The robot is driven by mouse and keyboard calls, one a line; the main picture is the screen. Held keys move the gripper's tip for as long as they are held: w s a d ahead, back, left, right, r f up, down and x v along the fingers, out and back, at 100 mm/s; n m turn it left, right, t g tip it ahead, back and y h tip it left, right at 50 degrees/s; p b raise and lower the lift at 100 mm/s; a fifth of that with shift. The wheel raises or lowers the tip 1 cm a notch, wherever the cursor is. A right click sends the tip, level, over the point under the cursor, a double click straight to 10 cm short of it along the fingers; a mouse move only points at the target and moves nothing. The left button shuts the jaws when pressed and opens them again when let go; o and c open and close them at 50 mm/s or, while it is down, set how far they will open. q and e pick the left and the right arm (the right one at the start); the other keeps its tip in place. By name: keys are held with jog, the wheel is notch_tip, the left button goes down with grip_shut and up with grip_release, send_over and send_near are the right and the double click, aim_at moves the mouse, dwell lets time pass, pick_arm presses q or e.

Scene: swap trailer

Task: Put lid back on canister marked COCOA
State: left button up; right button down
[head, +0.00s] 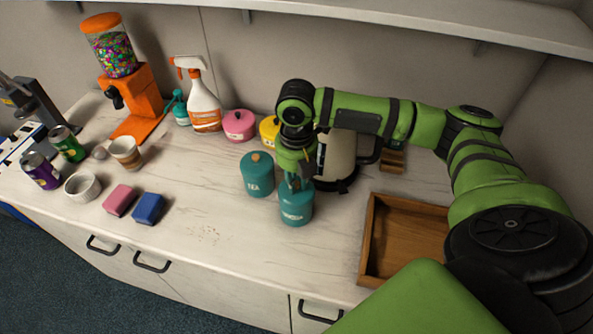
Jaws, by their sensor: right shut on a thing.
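The teal canister (296,208) below my right gripper has white lettering that looks like COCOA but is small. My right gripper (297,184) points down over its top and is shut, apparently on the lid's knob. The fingers hide the knob, and I cannot tell whether the lid is seated or slightly raised. A matching teal canister marked TEA (257,178) stands just left with its lid and tan knob on. My left gripper is not in view.
A kettle-like appliance (337,158) stands close behind my gripper. An empty wooden tray (368,240) is to the right. Pink (239,125) and yellow (269,131) pots and a spray bottle (205,108) stand behind.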

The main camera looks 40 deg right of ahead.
jog(key=shift+f+p, duration=0.2)
jog(key=shift+p, duration=0.8)
dwell(0.9)
jog(key=c, duration=1.1)
grip_release()
jog(key=shift+o, duration=0.5)
jog(key=o, duration=0.4)
jog(key=shift+r, duration=0.15)
notch_tip(320, 180, up, 4)
jog(key=p, duration=0.5)
jog(key=shift+r, duration=1.35)
